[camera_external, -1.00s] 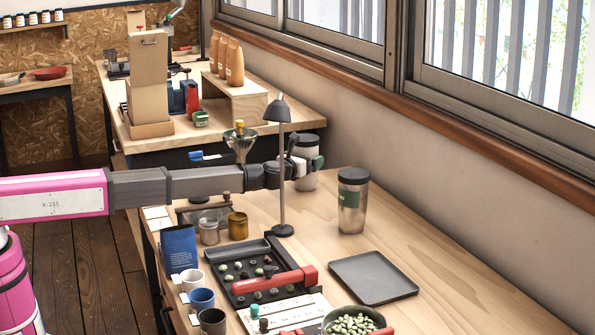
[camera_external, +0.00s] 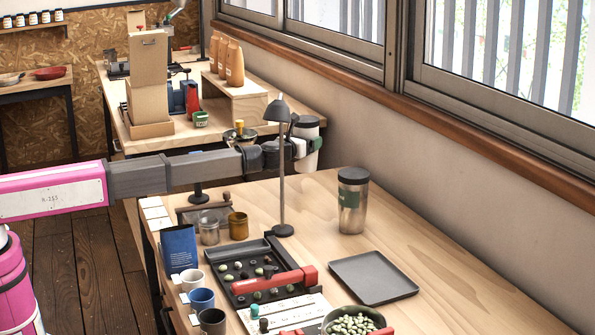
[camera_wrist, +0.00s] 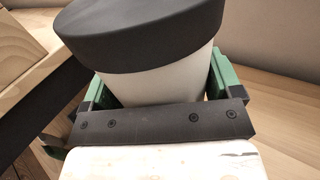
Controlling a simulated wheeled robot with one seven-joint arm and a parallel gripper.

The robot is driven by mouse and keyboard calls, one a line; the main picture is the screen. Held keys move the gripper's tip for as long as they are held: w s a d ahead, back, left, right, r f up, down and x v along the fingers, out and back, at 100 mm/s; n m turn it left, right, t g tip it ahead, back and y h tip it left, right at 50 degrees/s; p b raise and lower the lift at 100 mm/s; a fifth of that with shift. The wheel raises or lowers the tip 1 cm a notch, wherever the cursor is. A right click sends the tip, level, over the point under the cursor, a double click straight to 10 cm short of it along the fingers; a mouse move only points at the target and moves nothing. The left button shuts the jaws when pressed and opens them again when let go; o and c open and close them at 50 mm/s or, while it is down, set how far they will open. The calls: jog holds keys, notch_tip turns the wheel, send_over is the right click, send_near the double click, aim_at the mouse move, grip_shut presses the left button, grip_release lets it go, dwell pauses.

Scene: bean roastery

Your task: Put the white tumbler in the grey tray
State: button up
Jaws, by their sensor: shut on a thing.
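The white tumbler (camera_external: 304,160) has a black lid and is held upright in my gripper (camera_external: 309,146), raised above the back of the table. In the wrist view the tumbler (camera_wrist: 150,85) sits between the green-padded fingers of my gripper (camera_wrist: 155,92), its black lid filling the top. The grey tray (camera_external: 373,278) lies flat and empty on the table, nearer the camera and to the right of my gripper. The tumbler's lower end is clear of the table.
A steel tumbler with a green label (camera_external: 352,202) stands behind the tray. A desk lamp (camera_external: 282,170) rises just in front of my gripper in the picture. A bowl of green beans (camera_external: 353,324) and a dark sorting board (camera_external: 232,285) lie nearby.

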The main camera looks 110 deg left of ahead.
aim_at(305, 129)
jog(key=shift+r, duration=1.9)
